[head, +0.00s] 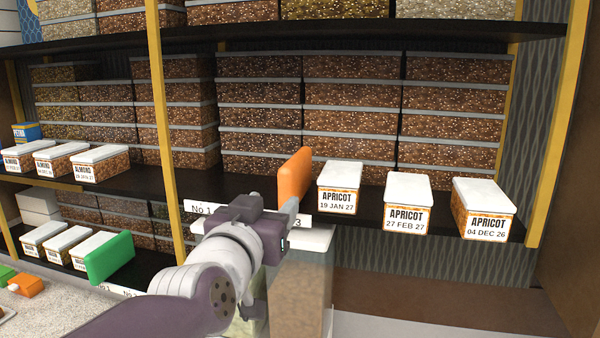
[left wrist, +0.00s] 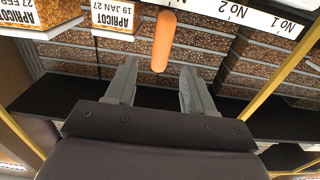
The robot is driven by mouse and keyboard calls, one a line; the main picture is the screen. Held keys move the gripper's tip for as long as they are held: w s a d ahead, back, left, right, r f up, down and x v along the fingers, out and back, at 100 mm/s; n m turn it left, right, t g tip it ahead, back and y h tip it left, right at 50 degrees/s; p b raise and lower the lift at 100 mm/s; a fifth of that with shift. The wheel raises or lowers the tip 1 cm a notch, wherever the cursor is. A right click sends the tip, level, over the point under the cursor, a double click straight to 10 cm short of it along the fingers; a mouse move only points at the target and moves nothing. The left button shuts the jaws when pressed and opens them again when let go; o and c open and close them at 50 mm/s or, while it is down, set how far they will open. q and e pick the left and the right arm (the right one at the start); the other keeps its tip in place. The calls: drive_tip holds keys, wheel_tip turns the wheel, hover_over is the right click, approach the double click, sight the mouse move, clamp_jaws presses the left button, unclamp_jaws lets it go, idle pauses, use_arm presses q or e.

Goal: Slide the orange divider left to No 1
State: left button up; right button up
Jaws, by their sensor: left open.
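The orange divider (head: 294,178) stands upright on the middle shelf, just left of the nearest apricot box (head: 340,187). My left gripper (head: 274,212) is in front of the shelf edge, close to the divider's lower front. In the left wrist view the orange divider (left wrist: 164,40) shows between the open fingers of my left gripper (left wrist: 158,72), with a gap on each side. The No 1 label (head: 202,209) is on the shelf edge to the left; it also shows at the upper right of the left wrist view (left wrist: 275,25). My right gripper is not in view.
More apricot boxes (head: 407,204) stand to the right on the same shelf. Stacked trays (head: 260,118) fill the back. A yellow post (head: 162,120) rises left of No 1. A green divider (head: 109,258) stands on the lower shelf. The shelf above No 1 looks clear.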

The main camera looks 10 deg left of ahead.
sight(283, 189)
use_arm(q)
drive_tip(key=w+p, duration=0.1)
drive_tip(key=w, duration=0.2)
drive_tip(key=w+p, duration=0.2)
drive_tip(key=w, duration=0.2)
drive_tip(key=w+p, duration=0.1)
drive_tip(key=w, duration=0.2)
drive_tip(key=shift+w+d+r+p, duration=0.1)
drive_tip(key=shift+w+d+p, duration=0.15)
drive_tip(key=shift+p, duration=0.15)
drive_tip(key=shift+w, duration=0.15)
drive_tip(key=shift+s+a+r, duration=0.1)
drive_tip(key=shift+s+a, duration=0.2)
drive_tip(key=shift+s, duration=0.35)
drive_tip(key=shift+w+d, duration=0.1)
drive_tip(key=shift+w, duration=0.3)
drive_tip(key=c, duration=0.5)
clamp_jaws()
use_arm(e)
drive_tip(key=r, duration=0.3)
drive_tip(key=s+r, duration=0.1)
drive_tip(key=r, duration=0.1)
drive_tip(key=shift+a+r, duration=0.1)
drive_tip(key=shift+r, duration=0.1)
